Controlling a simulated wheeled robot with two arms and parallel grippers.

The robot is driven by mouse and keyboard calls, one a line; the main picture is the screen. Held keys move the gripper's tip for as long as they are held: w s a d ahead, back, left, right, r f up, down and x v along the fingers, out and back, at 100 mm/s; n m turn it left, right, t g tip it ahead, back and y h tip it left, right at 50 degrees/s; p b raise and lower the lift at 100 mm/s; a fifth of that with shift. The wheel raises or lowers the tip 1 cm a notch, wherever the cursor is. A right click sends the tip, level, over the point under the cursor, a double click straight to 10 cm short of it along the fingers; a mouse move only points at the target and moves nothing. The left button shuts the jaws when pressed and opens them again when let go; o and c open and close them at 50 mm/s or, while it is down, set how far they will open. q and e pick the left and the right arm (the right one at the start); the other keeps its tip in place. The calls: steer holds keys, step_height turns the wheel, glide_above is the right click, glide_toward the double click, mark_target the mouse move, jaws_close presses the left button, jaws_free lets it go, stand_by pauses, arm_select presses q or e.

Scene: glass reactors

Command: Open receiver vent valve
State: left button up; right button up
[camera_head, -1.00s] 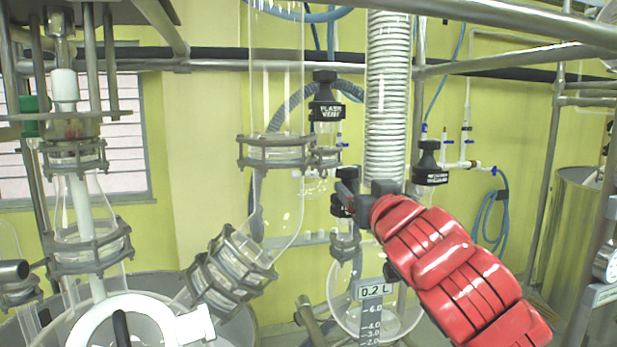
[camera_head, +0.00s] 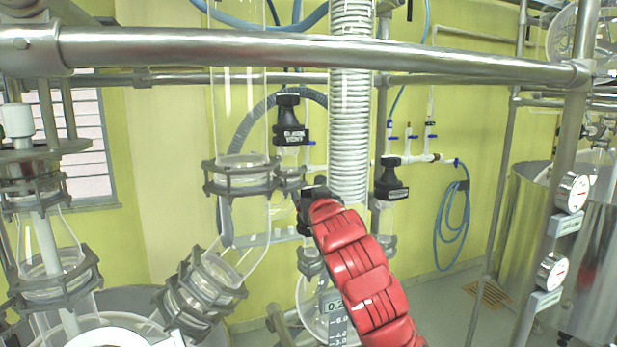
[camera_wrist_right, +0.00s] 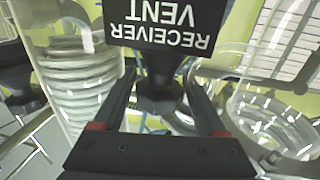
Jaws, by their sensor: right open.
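The receiver vent valve (camera_wrist_right: 165,20) fills the top of the right wrist view. It has a black block handle with "RECEIVER VENT" in white, upside down there, and a narrower black neck below. My right gripper (camera_wrist_right: 160,88) is open, with one dark finger on each side of the neck; I cannot tell whether they touch it. In the head view my red right arm reaches up to the dark right gripper (camera_head: 309,208) at the valve, left of the white coil, and mostly hides the valve. My left gripper is not in view.
The similar black flask vent valve (camera_head: 290,120) stands close by, up and left. Another black-handled valve (camera_head: 391,180) is to the right. Glass tubing with a clamp ring (camera_head: 240,178) is to the left. A steel rail (camera_head: 320,48) crosses above.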

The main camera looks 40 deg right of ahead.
steer(key=shift+p+x, duration=0.4)
steer(key=shift+x, duration=0.7)
steer(key=shift+c, duration=0.2)
steer(key=c, duration=1)
steer(key=shift+f+b, duration=0.1)
steer(key=shift+b, duration=0.35)
steer(key=shift+c, duration=0.2)
steer(key=n+y+b, duration=0.1)
steer(key=y+b, duration=0.1)
steer(key=b, duration=0.3)
steer(key=n+t+y+b, duration=0.1)
steer(key=n+y+b, duration=0.1)
steer(key=y+b, duration=0.1)
steer(key=a+n+y+b, duration=0.1)
steer(key=n+y+b, duration=0.1)
steer(key=b, duration=0.4)
steer(key=shift+w+a+f+y+b, duration=0.1)
steer(key=shift+f+y+b, duration=0.2)
steer(key=shift+y, duration=0.1)
steer(key=shift+a+r+n+y+b, duration=0.15)
steer(key=shift+n+y+b, duration=0.25)
steer(key=shift+y, duration=0.2)
steer(key=shift+a+r+n+y+b, duration=0.15)
steer(key=shift+n+y+b, duration=0.25)
steer(key=shift+y, duration=0.2)
steer(key=shift+a+r+n+y+b, duration=0.1)
steer(key=shift+n+y+b, duration=0.2)
steer(key=shift+n+y, duration=0.35)
steer(key=shift+y, duration=0.45)
